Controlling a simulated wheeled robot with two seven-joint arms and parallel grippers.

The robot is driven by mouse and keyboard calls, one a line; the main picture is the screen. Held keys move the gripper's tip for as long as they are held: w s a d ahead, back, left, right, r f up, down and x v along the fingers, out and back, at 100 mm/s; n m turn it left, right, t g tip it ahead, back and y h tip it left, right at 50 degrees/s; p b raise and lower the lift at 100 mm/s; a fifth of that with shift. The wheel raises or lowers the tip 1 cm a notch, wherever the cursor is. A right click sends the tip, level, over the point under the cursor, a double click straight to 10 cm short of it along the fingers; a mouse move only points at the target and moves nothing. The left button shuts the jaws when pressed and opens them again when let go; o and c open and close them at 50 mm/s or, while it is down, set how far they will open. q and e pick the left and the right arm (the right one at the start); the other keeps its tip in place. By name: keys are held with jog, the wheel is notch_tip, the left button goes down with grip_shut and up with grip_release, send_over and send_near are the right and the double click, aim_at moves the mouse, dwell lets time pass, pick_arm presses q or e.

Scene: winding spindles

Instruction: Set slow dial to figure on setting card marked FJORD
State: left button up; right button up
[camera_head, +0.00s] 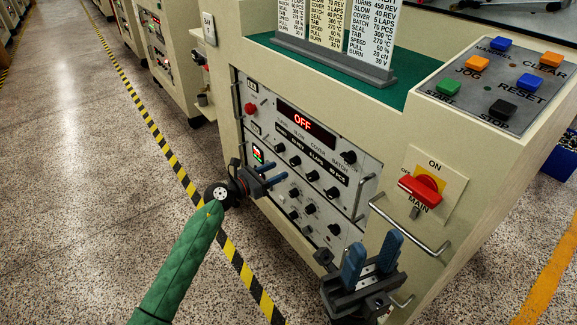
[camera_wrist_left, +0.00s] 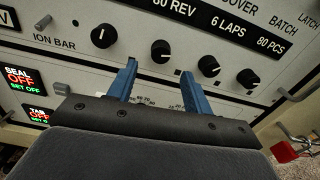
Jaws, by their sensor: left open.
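The slow dial is the second black knob (camera_head: 295,160) in the upper row on the machine's front panel; it also shows in the left wrist view (camera_wrist_left: 160,50). The readout strip (camera_wrist_left: 205,22) there shows 60 REV above it. My left gripper (camera_head: 282,171) is open in front of the panel. In the wrist view its blue fingertips (camera_wrist_left: 160,70) are spread, with the slow dial just beyond the gap. My right gripper (camera_head: 372,260) is open and empty at lower right. The setting cards (camera_head: 327,25) stand on top; their upper edges are cut off, so I read no FJORD.
Neighbouring knobs (camera_wrist_left: 208,66) sit close on both sides of the slow dial. The panel display (camera_head: 302,120) reads OFF. Metal handles (camera_head: 363,197), a red main switch (camera_head: 420,190) and a button plate (camera_head: 497,83) are to the right. Open floor lies left.

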aim_at(292, 164)
pick_arm(q)
jog(key=shift+b+x, duration=0.3)
jog(key=shift+x, duration=2.6)
jog(key=c, duration=1)
